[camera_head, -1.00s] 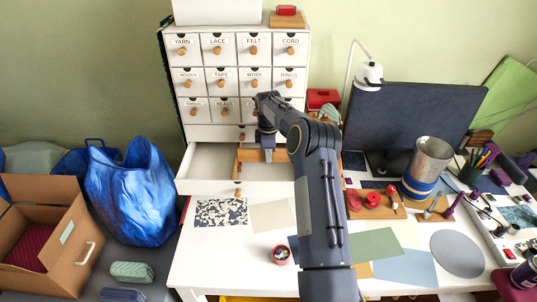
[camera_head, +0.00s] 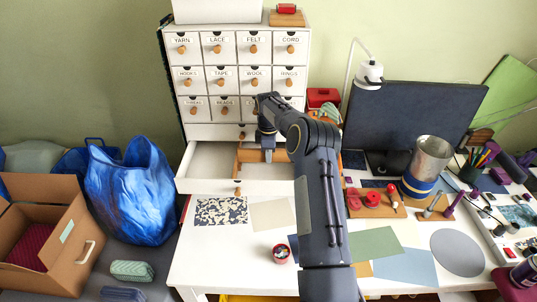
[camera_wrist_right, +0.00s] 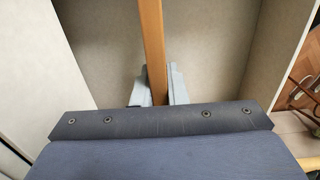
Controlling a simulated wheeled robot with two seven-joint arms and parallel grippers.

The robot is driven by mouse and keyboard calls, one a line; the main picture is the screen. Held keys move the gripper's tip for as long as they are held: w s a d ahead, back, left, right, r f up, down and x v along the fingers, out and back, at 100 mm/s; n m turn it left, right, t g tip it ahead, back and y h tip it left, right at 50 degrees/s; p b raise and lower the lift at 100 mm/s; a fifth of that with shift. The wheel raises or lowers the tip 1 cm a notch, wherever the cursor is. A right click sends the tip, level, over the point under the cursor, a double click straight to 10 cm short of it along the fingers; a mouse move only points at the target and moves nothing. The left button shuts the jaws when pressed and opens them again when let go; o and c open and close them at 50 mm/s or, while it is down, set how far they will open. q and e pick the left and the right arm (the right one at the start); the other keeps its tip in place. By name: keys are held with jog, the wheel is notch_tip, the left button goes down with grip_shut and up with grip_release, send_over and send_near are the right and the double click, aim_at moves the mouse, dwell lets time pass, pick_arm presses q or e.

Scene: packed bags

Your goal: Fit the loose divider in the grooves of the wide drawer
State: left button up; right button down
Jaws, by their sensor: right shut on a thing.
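The wide drawer (camera_head: 205,186) is pulled out below the small labelled drawers, with a pale, mostly bare inside. The wooden divider (camera_head: 250,155) is at the right part of this drawer. In the right wrist view the divider (camera_wrist_right: 152,40) is an orange-brown strip seen from its edge, with drawer floor on both sides. My right gripper (camera_head: 268,155) reaches into the drawer area from above. In the right wrist view its fingers (camera_wrist_right: 153,88) are shut on the divider, one on each side. The grooves, and whether the divider sits in them, cannot be made out. My left gripper is out of view.
The white cabinet (camera_head: 187,58) rises behind the drawer. Patterned and plain sheets (camera_head: 221,211) and a small round tin (camera_head: 281,253) lie on the table in front. A blue bag (camera_head: 132,195) and a cardboard box (camera_head: 58,250) stand to the left. A dark monitor (camera_head: 420,120) stands at right.

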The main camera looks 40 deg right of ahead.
jog(key=shift+f+b, duration=0.85)
jog(key=shift+f, duration=0.8)
jog(key=c, duration=1.4)
grip_release()
jog(key=shift+o, duration=0.2)
jog(key=shift+r, duration=0.5)
notch_tip(320, 180, up, 7)
jog(key=shift+f+b, duration=0.1)
jog(key=shift+b, duration=0.55)
